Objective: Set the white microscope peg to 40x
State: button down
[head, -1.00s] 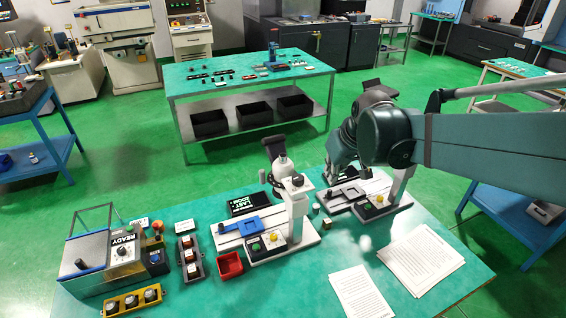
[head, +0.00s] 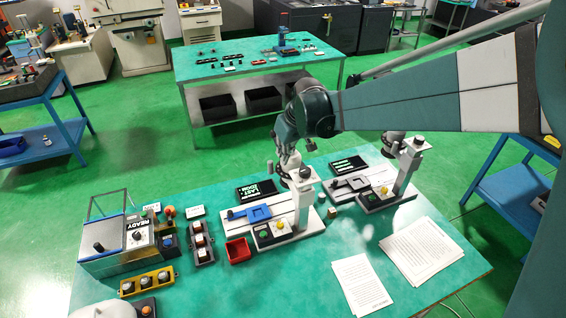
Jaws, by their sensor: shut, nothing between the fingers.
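Two white microscopes stand on the green bench. The left microscope (head: 303,207) has a blue stage (head: 249,214), a green and a yellow button on its base, and a dark knob on its head. The right microscope (head: 407,168) has a grey stage (head: 349,186). My gripper (head: 288,158) is shut and empty, at the top of the left microscope, by its eyepiece side; I cannot tell whether it touches. It partly covers the microscope's upper back. The peg and any 40x mark are too small to make out.
A red bin (head: 238,251), a grey holder (head: 201,243), a yellow tray (head: 146,284) and a "READY" machine (head: 124,243) are to the left. Papers (head: 408,255) lie at front right.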

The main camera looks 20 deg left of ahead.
jog(key=shift+f, duration=0.1)
dwell(0.3)
send_near(273, 171)
jog(key=shift+s+d+f, duration=0.1)
jog(key=shift+d+f, duration=0.05)
jog(key=shift+f, duration=2.2)
jog(key=shift+w+a+b, duration=0.5)
jog(key=shift+a+b, duration=0.35)
jog(key=shift+b, duration=0.3)
jog(key=shift+d, duration=0.1)
